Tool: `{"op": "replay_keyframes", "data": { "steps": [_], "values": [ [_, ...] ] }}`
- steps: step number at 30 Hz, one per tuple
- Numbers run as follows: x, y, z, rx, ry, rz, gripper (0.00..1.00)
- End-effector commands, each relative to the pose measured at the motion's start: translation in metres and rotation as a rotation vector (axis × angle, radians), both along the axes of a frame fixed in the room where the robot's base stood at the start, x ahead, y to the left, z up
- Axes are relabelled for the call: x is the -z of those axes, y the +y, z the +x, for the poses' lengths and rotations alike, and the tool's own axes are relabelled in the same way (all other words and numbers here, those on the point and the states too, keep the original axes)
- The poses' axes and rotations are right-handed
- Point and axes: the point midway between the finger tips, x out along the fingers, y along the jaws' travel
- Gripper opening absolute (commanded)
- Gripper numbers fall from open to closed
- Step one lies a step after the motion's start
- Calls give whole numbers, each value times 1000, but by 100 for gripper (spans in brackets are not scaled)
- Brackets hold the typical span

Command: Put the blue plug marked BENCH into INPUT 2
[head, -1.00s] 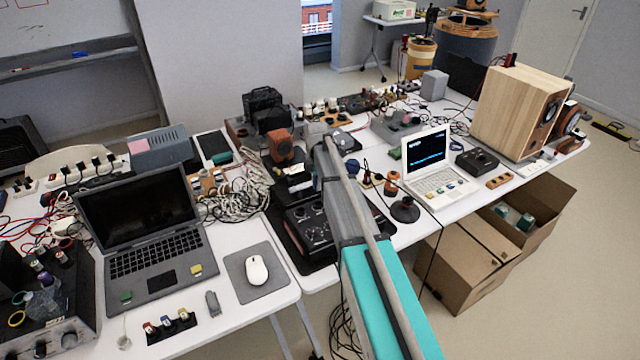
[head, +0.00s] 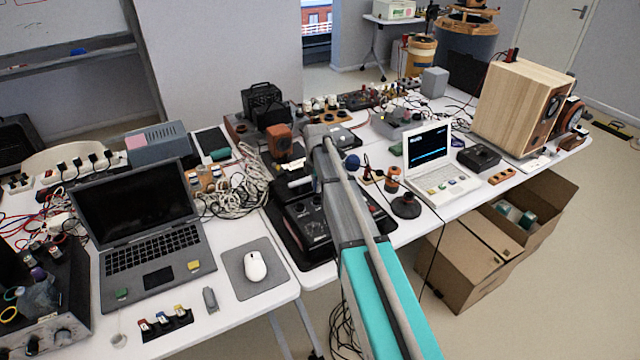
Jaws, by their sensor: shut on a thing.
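My arm reaches from the lower right to the middle of the table. My gripper (head: 298,185) is at its far end, over a black device with knobs (head: 308,218) on a dark mat. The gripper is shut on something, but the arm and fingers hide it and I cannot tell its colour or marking. I cannot make out the BENCH label or INPUT 2. A black rack (head: 166,325) at the front of the table holds small labelled plugs with red, blue and yellow parts; their lettering is too small to read.
An open laptop (head: 140,215), a mouse (head: 256,265) and tangled pale cables (head: 230,188) lie left of the device. A dark stand (head: 406,206), white laptop (head: 428,160) and wooden speaker (head: 515,108) stand right. An orange box (head: 278,142) is behind.

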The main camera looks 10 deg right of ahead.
Motion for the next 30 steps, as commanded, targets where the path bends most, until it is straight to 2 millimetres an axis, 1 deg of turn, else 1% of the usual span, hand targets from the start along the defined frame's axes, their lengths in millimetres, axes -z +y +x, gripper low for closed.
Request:
{"op": "replay_keyframes", "data": {
  "steps": [1, 15, 21, 30],
  "values": [
    [5, 0, 0, 0, 0, 0, 0],
    [27, 1, 0, -1, 0, 0, 0],
    [32, 1, 0, -1, 0, 0, 0],
    [33, 1, 0, -1, 0, 0, 0]
  ]
}}
